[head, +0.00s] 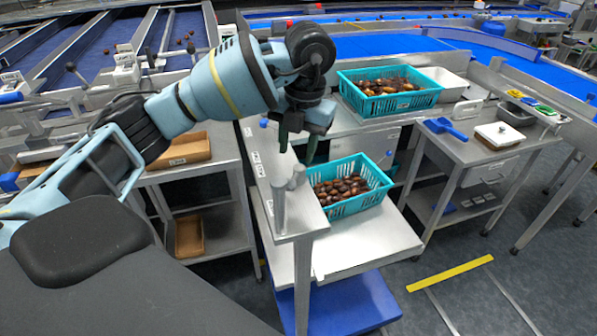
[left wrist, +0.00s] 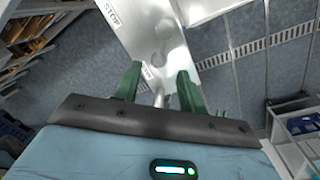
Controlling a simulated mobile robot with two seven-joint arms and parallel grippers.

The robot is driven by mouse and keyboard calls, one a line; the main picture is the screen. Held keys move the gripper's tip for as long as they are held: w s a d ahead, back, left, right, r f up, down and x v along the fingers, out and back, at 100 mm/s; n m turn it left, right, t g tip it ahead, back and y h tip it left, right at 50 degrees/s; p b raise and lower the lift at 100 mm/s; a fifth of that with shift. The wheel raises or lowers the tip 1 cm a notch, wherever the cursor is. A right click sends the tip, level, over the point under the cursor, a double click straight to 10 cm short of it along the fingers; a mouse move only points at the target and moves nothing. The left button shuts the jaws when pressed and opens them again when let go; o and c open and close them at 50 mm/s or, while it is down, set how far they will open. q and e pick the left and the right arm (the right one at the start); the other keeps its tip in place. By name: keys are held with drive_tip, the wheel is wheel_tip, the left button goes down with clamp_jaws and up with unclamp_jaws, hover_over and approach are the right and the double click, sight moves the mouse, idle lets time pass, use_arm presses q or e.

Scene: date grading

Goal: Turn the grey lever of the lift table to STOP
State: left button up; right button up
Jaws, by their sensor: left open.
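The grey lever (head: 279,208) stands on the narrow metal top beside the lift table (head: 365,245). My left gripper (head: 297,150) is above and behind it in the head view, fingers pointing down and open. In the left wrist view the lever (left wrist: 159,96) shows between the two green fingers (left wrist: 158,88), with a gap to each; whether they touch it cannot be told. A STOP label (left wrist: 112,13) lies on the metal top at the upper left there. Another label (left wrist: 146,72) is partly hidden by a finger. My right gripper is not in view.
A teal crate of dates (head: 345,211) sits on the lift table, right of the lever. Another teal crate (head: 390,104) stands on the bench behind. A side table (head: 470,150) with a blue scoop (head: 444,128) is at the right.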

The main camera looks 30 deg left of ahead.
sight(294, 178)
use_arm(q)
drive_tip(key=f, duration=0.4)
drive_tip(key=f+b, duration=0.1)
drive_tip(key=f, duration=0.1)
drive_tip(key=shift+a, duration=0.3)
drive_tip(key=shift+a+f, duration=0.1)
drive_tip(key=shift+f, duration=0.7)
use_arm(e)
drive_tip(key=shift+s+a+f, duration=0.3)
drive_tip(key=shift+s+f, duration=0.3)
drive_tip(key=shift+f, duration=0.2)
use_arm(q)
drive_tip(key=c, duration=0.9)
drive_tip(key=shift+f, duration=0.1)
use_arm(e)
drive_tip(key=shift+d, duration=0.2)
use_arm(q)
drive_tip(key=shift+f, duration=0.1)
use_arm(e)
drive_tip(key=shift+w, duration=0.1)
